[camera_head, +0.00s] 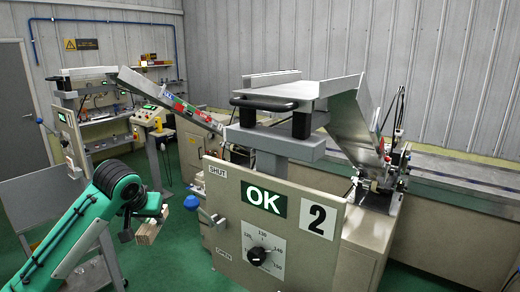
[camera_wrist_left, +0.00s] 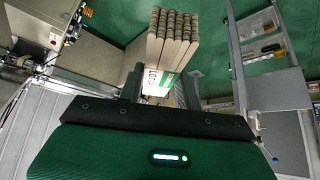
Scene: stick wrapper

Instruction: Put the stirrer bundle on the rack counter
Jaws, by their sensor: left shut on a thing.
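The stirrer bundle (camera_head: 149,232) is a block of pale wooden sticks hanging below my left gripper (camera_head: 146,212) in the head view. In the left wrist view the bundle (camera_wrist_left: 172,40) shows its stick ends and a white and green band. My left gripper (camera_wrist_left: 160,88) is shut on it, with the bundle clear of any surface. A rack with shelves (camera_head: 103,145) holding small items stands at the back left; I cannot tell for sure which surface is the rack counter. My right gripper is not in view.
A large machine with an OK sign and number 2 panel (camera_head: 225,250) stands close on the right of my left arm. A yellow-white control box (camera_head: 152,121) stands behind. A grey panel (camera_head: 38,200) is at left. Green floor (camera_head: 160,270) lies open between them.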

